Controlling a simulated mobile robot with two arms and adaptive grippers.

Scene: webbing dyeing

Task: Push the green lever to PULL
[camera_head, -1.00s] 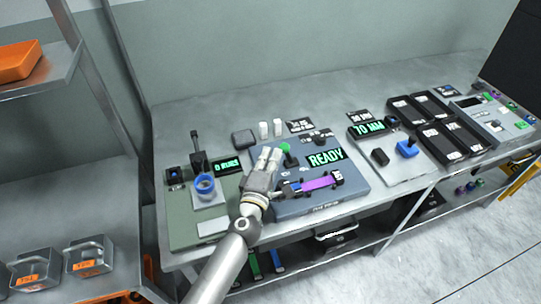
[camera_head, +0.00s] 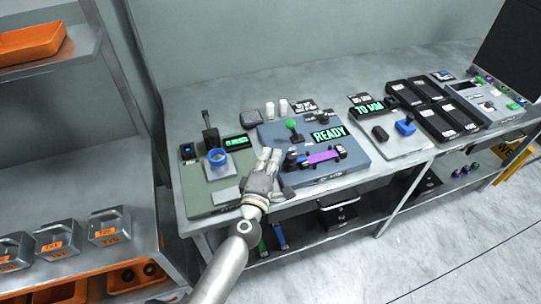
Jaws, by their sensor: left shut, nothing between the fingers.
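The green lever (camera_head: 293,127) stands on the blue-grey machine panel (camera_head: 355,170) on the bench, with a round green knob on top. The panel's display (camera_head: 328,134) reads READY in green. A purple strip (camera_head: 322,157) lies in a fixture in front of the lever. My left gripper (camera_head: 269,156) is shut and empty, in front of and to the left of the lever and apart from it. It hides the panel's left front part. The small lettering beside the lever is too small to read. My right gripper is not in view.
A green panel with a blue ring (camera_head: 217,157) and a black upright handle (camera_head: 209,132) stands left of my gripper. Two white cylinders (camera_head: 276,108) stand behind it. Further right are a 70 MM display (camera_head: 370,108), a blue-knobbed device (camera_head: 405,127) and black trays (camera_head: 450,125).

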